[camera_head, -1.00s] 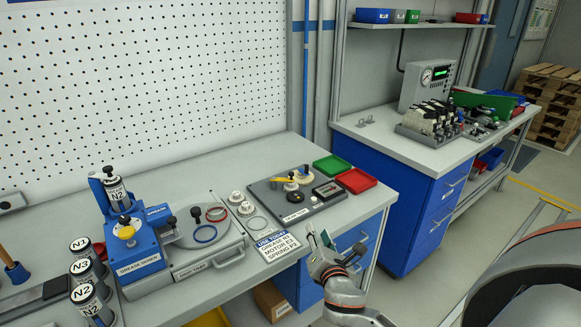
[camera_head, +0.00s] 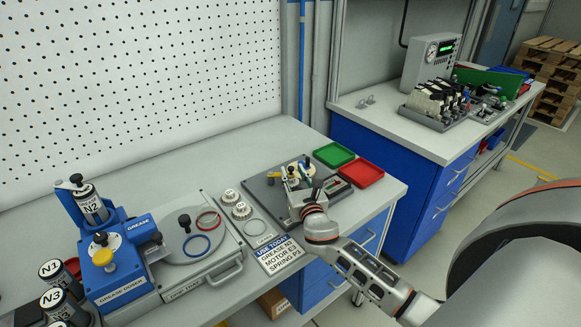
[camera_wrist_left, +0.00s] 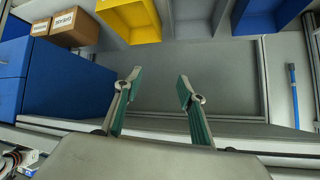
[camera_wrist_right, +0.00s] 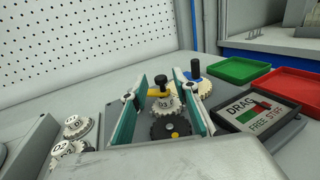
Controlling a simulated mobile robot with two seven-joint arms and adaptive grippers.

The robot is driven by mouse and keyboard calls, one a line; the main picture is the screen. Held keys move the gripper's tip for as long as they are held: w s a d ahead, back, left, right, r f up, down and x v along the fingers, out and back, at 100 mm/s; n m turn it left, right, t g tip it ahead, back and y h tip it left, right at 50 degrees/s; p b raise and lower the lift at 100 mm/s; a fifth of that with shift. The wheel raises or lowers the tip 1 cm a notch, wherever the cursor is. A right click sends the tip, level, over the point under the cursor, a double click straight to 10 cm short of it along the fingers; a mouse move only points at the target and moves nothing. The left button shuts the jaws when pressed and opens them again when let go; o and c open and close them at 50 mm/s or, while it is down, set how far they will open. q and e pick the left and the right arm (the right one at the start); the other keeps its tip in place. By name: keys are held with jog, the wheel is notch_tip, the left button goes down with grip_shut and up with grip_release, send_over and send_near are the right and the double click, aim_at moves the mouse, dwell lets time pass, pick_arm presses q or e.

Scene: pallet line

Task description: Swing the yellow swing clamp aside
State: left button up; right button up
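The yellow swing clamp (camera_wrist_right: 155,93) shows in the right wrist view as a short yellow arm beside a black knob (camera_wrist_right: 161,77). It lies by a cream gear marked E3 (camera_wrist_right: 165,104) on the dark grey fixture plate (camera_wrist_right: 116,110). In the head view the clamp's yellow end (camera_head: 274,175) shows left of my right gripper (camera_head: 297,178), which hides part of the fixture. In the right wrist view my right gripper (camera_wrist_right: 160,87) is open, its green-padded fingers either side of the clamp and gear. My left gripper (camera_wrist_left: 160,84) is open and empty, below bench level.
A black gear (camera_wrist_right: 171,128) sits in front of E3. A drag panel (camera_wrist_right: 262,112) and green (camera_head: 334,155) and red (camera_head: 362,173) trays lie right of the fixture. Loose cream gears (camera_head: 236,203) and the blue grease station (camera_head: 112,262) stand left.

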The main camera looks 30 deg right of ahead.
aim_at(291, 169)
jog(key=x, duration=0.3)
jog(key=shift+w+d, duration=0.1)
grip_shut()
pick_arm(q)
jog(key=shift+w+r, duration=0.25)
jog(key=shift+w, duration=0.25)
jog(key=shift+s+d, duration=0.1)
